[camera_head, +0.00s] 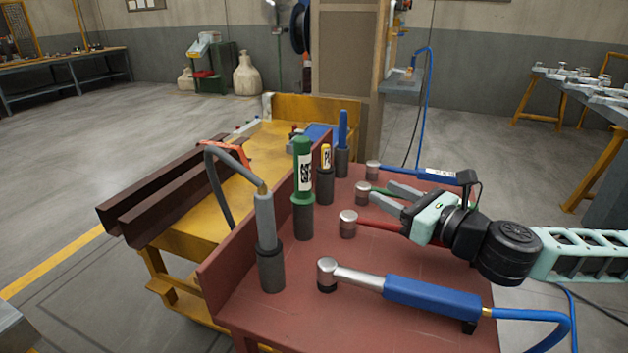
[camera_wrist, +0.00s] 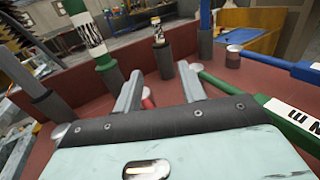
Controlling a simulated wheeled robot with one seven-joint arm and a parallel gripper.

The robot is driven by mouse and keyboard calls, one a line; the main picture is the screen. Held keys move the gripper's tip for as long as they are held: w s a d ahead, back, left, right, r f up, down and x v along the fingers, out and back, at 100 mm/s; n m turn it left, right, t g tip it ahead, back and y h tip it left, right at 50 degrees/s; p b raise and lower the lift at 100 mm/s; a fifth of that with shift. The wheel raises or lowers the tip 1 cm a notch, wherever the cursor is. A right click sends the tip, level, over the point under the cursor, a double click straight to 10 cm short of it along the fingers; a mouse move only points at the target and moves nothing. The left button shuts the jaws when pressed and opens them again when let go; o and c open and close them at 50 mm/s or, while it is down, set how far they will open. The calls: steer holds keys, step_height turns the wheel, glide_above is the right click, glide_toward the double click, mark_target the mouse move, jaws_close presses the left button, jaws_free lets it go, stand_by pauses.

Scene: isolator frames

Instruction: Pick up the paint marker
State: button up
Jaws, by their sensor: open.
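The paint marker appears to be the short yellow stick (camera_head: 326,158) with a dark-lettered label, standing upright in a dark grey holder (camera_head: 325,188) on the red bench. It also shows in the wrist view (camera_wrist: 157,32), beyond my fingers near the top middle. My gripper (camera_head: 381,192) is open and empty, low over the bench to the right of the marker and apart from it. In the wrist view its two fingers (camera_wrist: 161,75) spread toward the row of holders. The marker's lower end is hidden in its holder.
A taller green labelled tube (camera_head: 303,165), a grey corded tool (camera_head: 266,222) and a blue stick (camera_head: 343,130) stand in neighbouring holders. Tools with round metal heads lie around my gripper, including a blue-handled one (camera_head: 430,297) in front. The red bench (camera_head: 385,258) has a raised back edge.

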mark_target(328, 163)
steer(key=x, duration=1.2)
steer(key=shift+w, duration=0.2)
steer(key=shift+r+x, duration=0.1)
steer(key=shift+x, duration=1.25)
steer(key=shift+r+x, duration=0.15)
steer(key=shift+x, duration=1.2)
steer(key=shift+a, duration=0.1)
jaws_close()
